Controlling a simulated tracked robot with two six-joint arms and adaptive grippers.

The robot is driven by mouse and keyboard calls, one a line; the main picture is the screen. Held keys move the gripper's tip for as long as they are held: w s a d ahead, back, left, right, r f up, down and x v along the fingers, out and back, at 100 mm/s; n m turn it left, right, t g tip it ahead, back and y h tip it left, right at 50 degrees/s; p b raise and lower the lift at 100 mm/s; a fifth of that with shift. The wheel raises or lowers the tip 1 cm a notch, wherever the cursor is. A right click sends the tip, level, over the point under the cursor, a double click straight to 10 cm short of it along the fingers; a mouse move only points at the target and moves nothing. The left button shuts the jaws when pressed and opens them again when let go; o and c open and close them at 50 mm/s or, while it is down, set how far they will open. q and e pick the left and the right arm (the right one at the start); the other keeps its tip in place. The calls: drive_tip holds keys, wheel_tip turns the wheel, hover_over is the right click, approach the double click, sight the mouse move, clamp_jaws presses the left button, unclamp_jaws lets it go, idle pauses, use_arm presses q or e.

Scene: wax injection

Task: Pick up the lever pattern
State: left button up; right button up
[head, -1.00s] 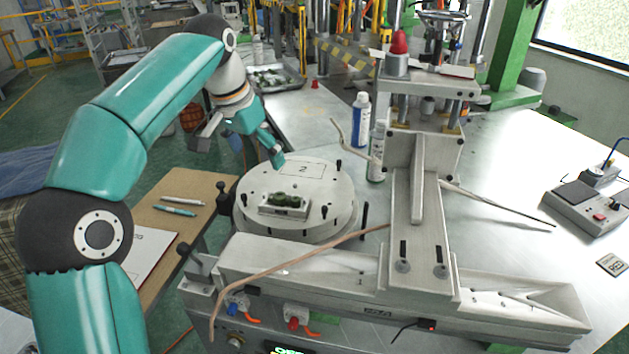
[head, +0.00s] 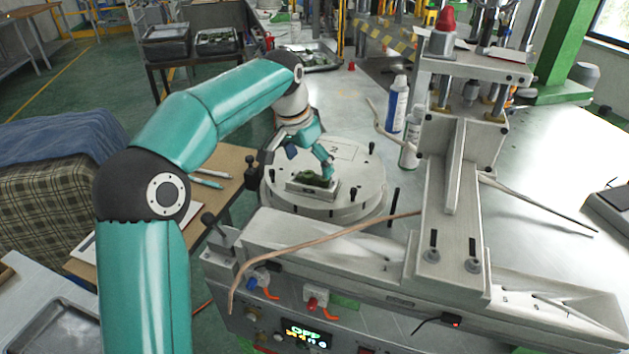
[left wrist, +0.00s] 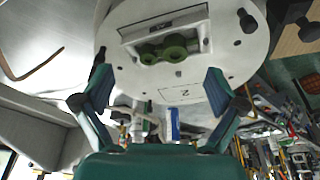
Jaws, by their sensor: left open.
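The lever pattern (head: 313,178) is a dark green piece with rounded ends, lying in a small pale metal die block (head: 318,191) on the round plate (head: 350,196). In the left wrist view the pattern (left wrist: 165,51) shows two round bosses and sits in its block beyond the fingertips. My left gripper (head: 312,164) is open, close to the pattern, and partly covers it in the head view. In the left wrist view the spread fingers of the left gripper (left wrist: 158,88) have nothing between them. Whether a finger touches the block cannot be told. My right gripper is not seen.
Black pins (head: 372,148) stand up around the plate's rim. The press frame (head: 450,205) and a long rod (head: 320,240) are right and in front. Two bottles (head: 397,103) stand behind. A brown board with pens (head: 213,178) is at left.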

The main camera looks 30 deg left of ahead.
sight(314, 175)
use_arm(q)
drive_tip(key=x, duration=0.5)
drive_tip(key=shift+w+a+r, duration=0.15)
drive_tip(key=shift+w+a, duration=0.1)
drive_tip(key=shift+w, duration=0.05)
drive_tip(key=c, duration=1.1)
